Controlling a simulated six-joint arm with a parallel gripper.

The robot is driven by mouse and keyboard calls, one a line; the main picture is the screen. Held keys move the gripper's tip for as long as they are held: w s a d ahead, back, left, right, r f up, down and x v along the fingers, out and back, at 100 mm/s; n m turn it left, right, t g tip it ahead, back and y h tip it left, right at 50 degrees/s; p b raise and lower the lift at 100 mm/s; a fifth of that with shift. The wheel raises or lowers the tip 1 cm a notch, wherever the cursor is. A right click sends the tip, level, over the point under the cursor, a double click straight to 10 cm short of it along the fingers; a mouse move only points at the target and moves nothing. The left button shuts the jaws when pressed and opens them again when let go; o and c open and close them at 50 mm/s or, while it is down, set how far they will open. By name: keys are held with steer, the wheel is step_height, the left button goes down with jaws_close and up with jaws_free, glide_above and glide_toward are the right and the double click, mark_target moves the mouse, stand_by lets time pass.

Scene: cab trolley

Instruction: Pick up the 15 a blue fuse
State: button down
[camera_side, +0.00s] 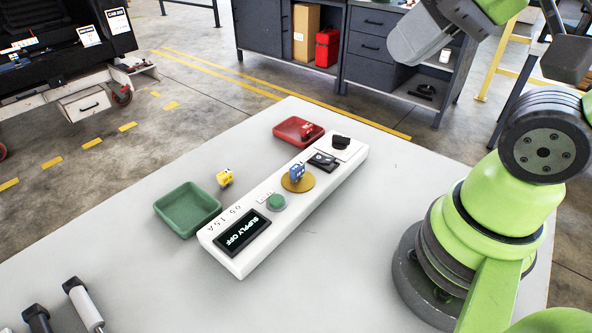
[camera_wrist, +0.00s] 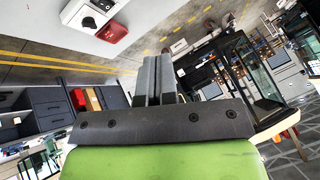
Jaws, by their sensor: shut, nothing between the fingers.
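The blue fuse (camera_side: 297,171) stands on a round amber disc (camera_side: 304,186) on the white panel (camera_side: 231,262) in the side view. I do not see it in the wrist view. My gripper (camera_wrist: 155,62) shows in the wrist view with its grey fingers together, nothing between them. The view past the fingers is of the workshop, and the panel (camera_wrist: 83,41) is only at the top left. The fingertips cannot be made out in the side view, where my arm rises on the right, clear of the fuse.
A yellow fuse (camera_side: 224,177) lies on the table beside an empty green tray (camera_side: 188,208). A red tray (camera_side: 288,131) holds a red fuse (camera_side: 307,131). The panel also carries a "SUPPLY OFF" display (camera_side: 243,234), a green button (camera_side: 276,202), a dark socket piece (camera_side: 322,161) and a black knob (camera_side: 341,141).

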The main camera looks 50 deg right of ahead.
stand_by(0.4)
steer(key=c, duration=0.7)
jaws_free()
steer(key=shift+w, duration=0.1)
